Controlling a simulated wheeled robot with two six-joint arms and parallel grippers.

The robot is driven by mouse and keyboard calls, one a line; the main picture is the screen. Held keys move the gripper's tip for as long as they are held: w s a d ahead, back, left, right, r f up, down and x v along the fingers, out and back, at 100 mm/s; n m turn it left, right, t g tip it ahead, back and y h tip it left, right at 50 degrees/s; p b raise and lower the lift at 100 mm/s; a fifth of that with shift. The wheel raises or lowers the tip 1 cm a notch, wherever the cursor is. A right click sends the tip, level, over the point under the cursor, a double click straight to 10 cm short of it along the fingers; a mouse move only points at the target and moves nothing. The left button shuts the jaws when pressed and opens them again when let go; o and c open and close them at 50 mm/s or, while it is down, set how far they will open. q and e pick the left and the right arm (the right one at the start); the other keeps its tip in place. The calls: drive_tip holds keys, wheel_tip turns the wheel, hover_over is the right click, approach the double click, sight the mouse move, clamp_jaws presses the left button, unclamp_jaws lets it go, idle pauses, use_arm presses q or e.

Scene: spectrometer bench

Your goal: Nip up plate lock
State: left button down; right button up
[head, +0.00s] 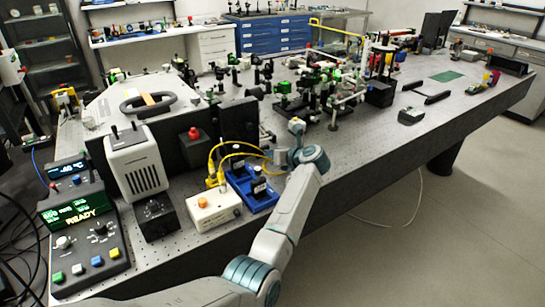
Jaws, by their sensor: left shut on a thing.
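My left arm reaches up from the bottom of the head view, and its gripper (272,158) is at the bench's near edge, just above and behind a blue tray (266,204). The gripper is shut on a small part, which I take to be the plate lock; the fingers and wrist hide most of it. Dark small parts sit in the blue tray. Yellow cables run close beside the fingers. My right gripper is out of view.
A cream box with an orange knob (214,211) stands left of the tray. Further left are a white vented unit (136,162) and a console reading READY (81,216). Dense optics (315,85) stand behind the gripper. The bench's right front is mostly clear.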

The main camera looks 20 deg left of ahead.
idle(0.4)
use_arm(q)
drive_tip(key=c, duration=1.4)
unclamp_jaws()
drive_tip(key=shift+d, duration=0.15)
